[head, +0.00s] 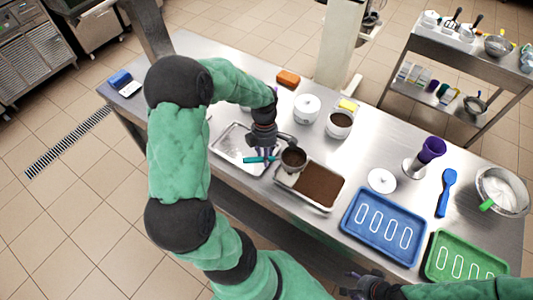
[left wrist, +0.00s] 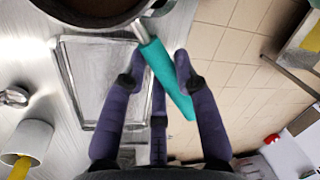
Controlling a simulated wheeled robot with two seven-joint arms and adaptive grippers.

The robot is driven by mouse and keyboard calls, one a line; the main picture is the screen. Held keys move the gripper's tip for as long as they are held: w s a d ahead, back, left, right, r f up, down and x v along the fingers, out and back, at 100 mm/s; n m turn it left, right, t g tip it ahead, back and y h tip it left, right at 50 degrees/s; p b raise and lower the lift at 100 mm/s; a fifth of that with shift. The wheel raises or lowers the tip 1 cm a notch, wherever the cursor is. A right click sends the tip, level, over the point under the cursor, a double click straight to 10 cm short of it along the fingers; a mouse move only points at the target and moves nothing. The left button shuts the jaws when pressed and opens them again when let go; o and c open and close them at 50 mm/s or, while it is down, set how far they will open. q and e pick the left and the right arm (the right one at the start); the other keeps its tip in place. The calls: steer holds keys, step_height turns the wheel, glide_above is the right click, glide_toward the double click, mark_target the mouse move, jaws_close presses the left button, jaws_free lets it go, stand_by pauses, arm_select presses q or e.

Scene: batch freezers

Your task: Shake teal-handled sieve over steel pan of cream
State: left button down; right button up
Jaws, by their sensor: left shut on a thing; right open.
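My left gripper (head: 265,152) is shut on the teal handle (head: 254,160) of the sieve. The sieve's round bowl (head: 294,158) holds brown powder and hangs upright over the upper-left end of a steel pan (head: 334,204). The sieve hides that corner of the pan. In the left wrist view the fingers (left wrist: 158,72) close around the teal handle (left wrist: 168,78), and the bowl (left wrist: 90,10) is cut off at the top. My right gripper (head: 366,287) is open and empty at the bottom, near the table's front edge.
A seemingly empty steel tray (head: 225,139) lies left of the pan.

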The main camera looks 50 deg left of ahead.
arm_select(q)
steer(key=shift+s+d, duration=0.2)
steer(key=shift+s, duration=0.7)
stand_by(1.8)
steer(key=shift+r+p, duration=1.95)
steer(key=shift+r, duration=0.65)
steer(key=shift+f, duration=0.1)
